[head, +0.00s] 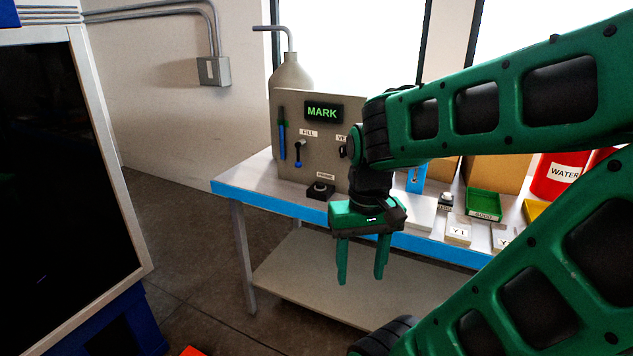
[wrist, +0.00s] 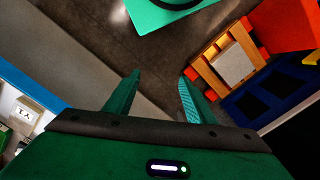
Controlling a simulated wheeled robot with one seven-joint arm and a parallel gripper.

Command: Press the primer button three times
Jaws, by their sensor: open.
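The primer button (head: 320,188) is a small dark box with a round top on the bench, at the foot of the grey panel (head: 316,155). A small label above it looks like PRIMER, though it is hard to read. My gripper (head: 360,280) hangs in front of the bench's blue front edge, fingers down, open and empty. It is nearer to me than the button, to its right and lower in the head view. In the wrist view my gripper (wrist: 160,85) has its two green fingers apart, with floor beyond them. The button does not show in the wrist view.
The panel has a lit MARK display (head: 322,112), a FILL lever and a blue-green upright gauge. A grey bottle (head: 291,72) stands behind it. A green tray (head: 484,204), white plates and a red WATER container (head: 562,174) are to the right. A dark-fronted cabinet (head: 62,160) stands left.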

